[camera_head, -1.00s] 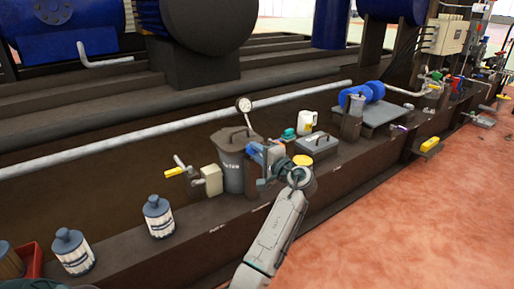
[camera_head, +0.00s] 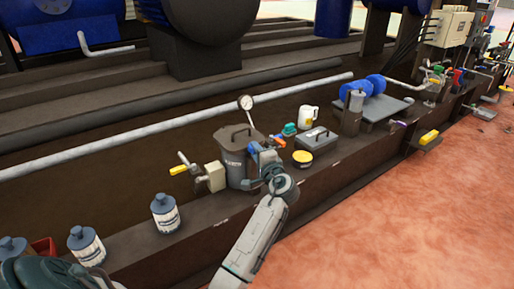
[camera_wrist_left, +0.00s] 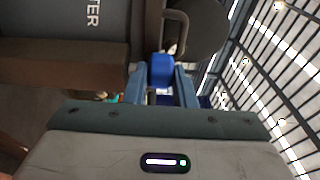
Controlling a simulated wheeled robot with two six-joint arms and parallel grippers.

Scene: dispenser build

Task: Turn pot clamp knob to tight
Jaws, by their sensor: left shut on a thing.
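The grey lidded pot (camera_head: 235,158) stands upright on the dark ledge, with part of its lettering showing in the left wrist view (camera_wrist_left: 91,14). My left gripper (camera_head: 264,160) is at the pot's right front side. In the left wrist view its two blue fingers (camera_wrist_left: 160,85) are shut on a blue clamp knob (camera_wrist_left: 160,70), beside the pot's curved metal handle or bracket (camera_wrist_left: 177,30). The knob's marking and its turn angle cannot be read. In the head view the gripper largely hides the knob. My right gripper is not seen.
A yellow-topped tin (camera_head: 302,157) and a grey box (camera_head: 317,140) stand right of the gripper. A beige valve block (camera_head: 215,177) with a yellow handle is left of the pot. A pressure gauge (camera_head: 245,102) rises behind. White-and-blue bottles (camera_head: 165,213) stand front left.

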